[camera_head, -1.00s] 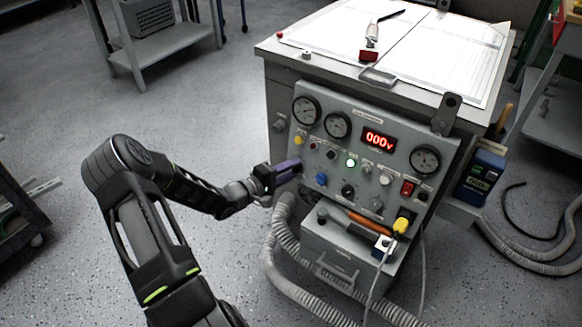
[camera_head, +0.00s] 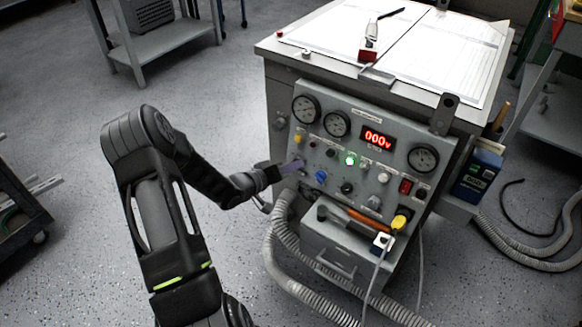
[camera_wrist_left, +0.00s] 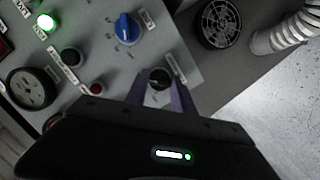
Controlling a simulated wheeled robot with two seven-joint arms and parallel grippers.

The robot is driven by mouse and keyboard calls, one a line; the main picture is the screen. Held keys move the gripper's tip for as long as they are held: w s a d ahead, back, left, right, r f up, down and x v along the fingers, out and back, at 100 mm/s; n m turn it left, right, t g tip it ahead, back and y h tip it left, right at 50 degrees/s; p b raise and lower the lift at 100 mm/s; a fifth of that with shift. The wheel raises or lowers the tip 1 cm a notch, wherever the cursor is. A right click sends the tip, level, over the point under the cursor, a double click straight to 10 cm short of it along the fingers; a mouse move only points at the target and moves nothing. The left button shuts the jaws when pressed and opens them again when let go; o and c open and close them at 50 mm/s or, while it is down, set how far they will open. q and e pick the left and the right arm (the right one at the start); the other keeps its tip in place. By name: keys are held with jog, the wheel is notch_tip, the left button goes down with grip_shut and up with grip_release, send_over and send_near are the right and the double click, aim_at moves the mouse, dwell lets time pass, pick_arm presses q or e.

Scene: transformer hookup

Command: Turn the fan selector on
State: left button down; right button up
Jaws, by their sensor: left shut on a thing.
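The fan selector (camera_wrist_left: 160,77) is a small black knob with a pale mark, at the left edge of the grey control panel (camera_head: 330,155). Its label is too small to read. My left gripper (camera_head: 297,166) reaches the panel from the left. In the left wrist view its two purple fingers (camera_wrist_left: 159,92) stand on either side of the black knob, shut on it. In the head view the fingers hide this knob. My right gripper is not in view.
A blue knob (camera_head: 321,175) sits close to the fingers. A green lamp (camera_head: 351,160) is lit and the red display (camera_head: 377,139) reads 000V. A ribbed hose (camera_head: 283,235) runs below the gripper. Open floor (camera_head: 70,110) lies to the left.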

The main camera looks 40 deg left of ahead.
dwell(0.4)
pick_arm(q)
jog(key=c, duration=1.1)
grip_release()
jog(key=p+v, duration=0.1)
jog(key=v, duration=0.6)
jog(key=shift+s+r, duration=0.1)
jog(key=shift+s, duration=0.3)
